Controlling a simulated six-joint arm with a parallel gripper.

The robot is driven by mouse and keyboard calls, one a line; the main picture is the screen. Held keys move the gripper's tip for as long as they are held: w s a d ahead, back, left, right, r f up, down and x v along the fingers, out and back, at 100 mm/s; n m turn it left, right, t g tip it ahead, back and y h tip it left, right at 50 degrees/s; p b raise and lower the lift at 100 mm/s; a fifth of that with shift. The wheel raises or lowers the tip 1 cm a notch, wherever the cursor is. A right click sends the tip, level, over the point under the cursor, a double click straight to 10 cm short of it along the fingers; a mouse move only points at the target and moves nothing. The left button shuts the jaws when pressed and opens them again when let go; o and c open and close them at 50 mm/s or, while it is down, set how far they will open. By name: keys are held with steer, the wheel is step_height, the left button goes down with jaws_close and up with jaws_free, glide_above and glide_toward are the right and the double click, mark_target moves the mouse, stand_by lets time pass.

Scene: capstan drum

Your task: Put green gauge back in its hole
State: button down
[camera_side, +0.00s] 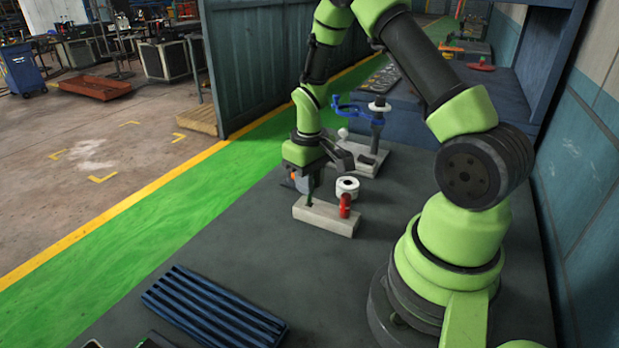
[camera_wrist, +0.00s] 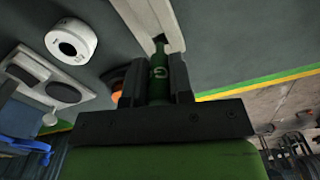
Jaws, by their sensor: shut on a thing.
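My gripper (camera_side: 308,180) is shut on the green gauge (camera_wrist: 159,78), which has a pale letter mark on its body. In the side view a thin strip of the green gauge (camera_side: 310,197) shows under the jaws, at the left part of the pale block (camera_side: 325,217). In the wrist view the gauge's narrow end meets a dark opening at the end of the pale block (camera_wrist: 150,14). I cannot tell how far it is inside. A red gauge (camera_side: 345,206) stands upright at the block's right part.
A white ring-shaped piece (camera_side: 347,188) stands behind the block. Further back is a stand with a blue clamp (camera_side: 350,108) and a white ball (camera_side: 343,132). A ribbed blue rack (camera_side: 212,308) lies in front. The bench between rack and block is clear.

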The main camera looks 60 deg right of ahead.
steer(key=shift+f, duration=1.55)
stand_by(1.2)
stand_by(0.3)
steer(key=c, duration=0.9)
jaws_free()
step_height(320, 180, up, 9)
steer(key=shift+r, duration=0.5)
